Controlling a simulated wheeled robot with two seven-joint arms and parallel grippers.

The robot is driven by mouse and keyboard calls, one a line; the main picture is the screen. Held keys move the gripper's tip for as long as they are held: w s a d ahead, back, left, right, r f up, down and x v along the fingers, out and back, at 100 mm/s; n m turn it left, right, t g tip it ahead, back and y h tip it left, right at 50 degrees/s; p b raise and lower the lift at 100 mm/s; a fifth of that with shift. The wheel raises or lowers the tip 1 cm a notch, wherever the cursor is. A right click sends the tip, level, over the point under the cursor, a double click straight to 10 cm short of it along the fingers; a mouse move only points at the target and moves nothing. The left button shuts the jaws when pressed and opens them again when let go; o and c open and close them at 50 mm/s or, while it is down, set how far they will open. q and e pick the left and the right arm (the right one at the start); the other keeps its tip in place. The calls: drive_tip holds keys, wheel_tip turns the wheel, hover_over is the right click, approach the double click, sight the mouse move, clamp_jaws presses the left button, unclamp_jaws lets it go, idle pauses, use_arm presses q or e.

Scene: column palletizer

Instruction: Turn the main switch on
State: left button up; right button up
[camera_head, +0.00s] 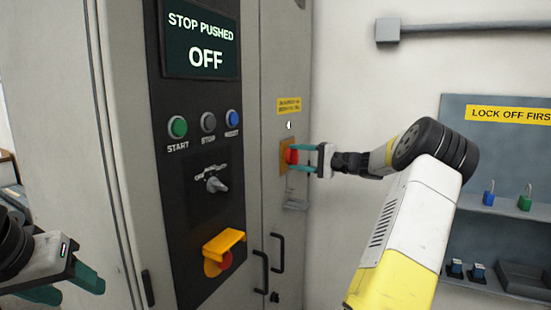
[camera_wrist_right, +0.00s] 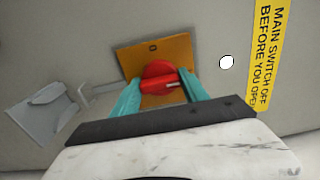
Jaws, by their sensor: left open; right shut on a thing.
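The main switch is a red rotary handle (camera_head: 291,156) on a yellow-orange plate (camera_head: 284,160) on the cabinet's side panel. In the right wrist view the red handle (camera_wrist_right: 161,80) sits on the orange plate (camera_wrist_right: 182,50), which has a "0" mark near its top edge. My right gripper (camera_head: 303,158) has its teal fingers on both sides of the handle and is shut on it; the fingers also show in the right wrist view (camera_wrist_right: 162,97). My left gripper (camera_head: 68,287) is open and empty at the lower left, away from the cabinet's controls.
The control panel carries a display (camera_head: 203,42) reading "STOP PUSHED OFF", several buttons, a selector knob (camera_head: 215,183) and an emergency stop under a yellow cover (camera_head: 223,242). An open hasp (camera_wrist_right: 45,112) lies beside the switch. A lockout board (camera_head: 495,150) hangs at right.

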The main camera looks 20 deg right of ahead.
drive_tip(key=o, duration=1.4)
drive_tip(key=shift+d, duration=0.1)
drive_tip(key=v, duration=0.7)
drive_tip(key=shift+s+d, duration=0.15)
drive_tip(key=shift+s, duration=0.15)
